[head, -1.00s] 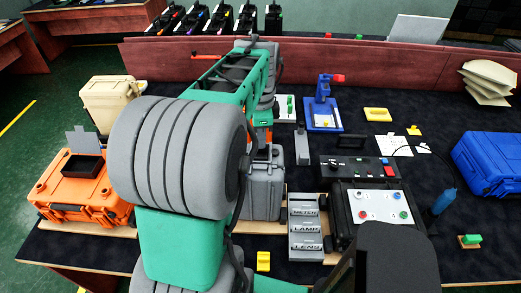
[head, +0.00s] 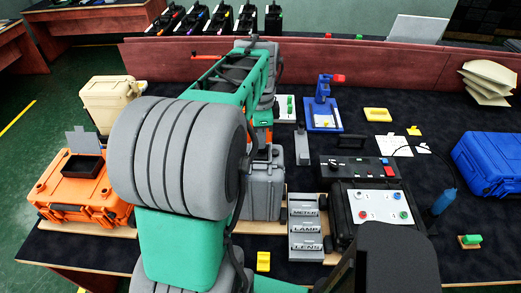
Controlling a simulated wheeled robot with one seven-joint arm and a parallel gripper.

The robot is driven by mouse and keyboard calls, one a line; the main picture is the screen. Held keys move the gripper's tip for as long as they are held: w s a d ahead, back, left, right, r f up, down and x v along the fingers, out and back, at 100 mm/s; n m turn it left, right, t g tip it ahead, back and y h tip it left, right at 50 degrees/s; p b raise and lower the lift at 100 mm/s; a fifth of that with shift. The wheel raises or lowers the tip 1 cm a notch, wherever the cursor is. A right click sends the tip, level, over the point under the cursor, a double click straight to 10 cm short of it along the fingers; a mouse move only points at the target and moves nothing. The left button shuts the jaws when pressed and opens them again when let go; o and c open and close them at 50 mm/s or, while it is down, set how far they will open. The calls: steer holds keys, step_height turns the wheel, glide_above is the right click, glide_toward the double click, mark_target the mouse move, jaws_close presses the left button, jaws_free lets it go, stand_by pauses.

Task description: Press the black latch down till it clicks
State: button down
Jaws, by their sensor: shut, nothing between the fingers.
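A grey case (head: 262,192) stands upright on the table, just right of my big grey arm joint. My arm reaches over it from behind. My gripper (head: 264,152) is small and dark at the top of the case, shut and seemingly empty. Its fingertips are at or just above the lid, and I cannot tell whether they touch. The black latch cannot be told apart from the dark gripper parts there. My arm covers the left side of the case.
An orange case (head: 72,205) and a beige case (head: 112,92) stand at left. A grey labelled rack (head: 305,228) and a black control panel (head: 345,172) stand close at right. A blue case (head: 490,160) is far right.

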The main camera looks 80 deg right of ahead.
steer(key=shift+a+f+y, duration=0.15)
steer(key=shift+a+f, duration=0.1)
steer(key=shift+f, duration=0.4)
steer(key=shift+a+f+y, duration=0.15)
steer(key=shift+a+f, duration=0.05)
steer(key=shift+f, duration=0.4)
steer(key=r+p, duration=0.1)
steer(key=r, duration=0.1)
steer(key=r+p, duration=0.3)
steer(key=r, duration=0.1)
steer(key=shift+d+r, duration=0.3)
steer(key=shift+d, duration=0.05)
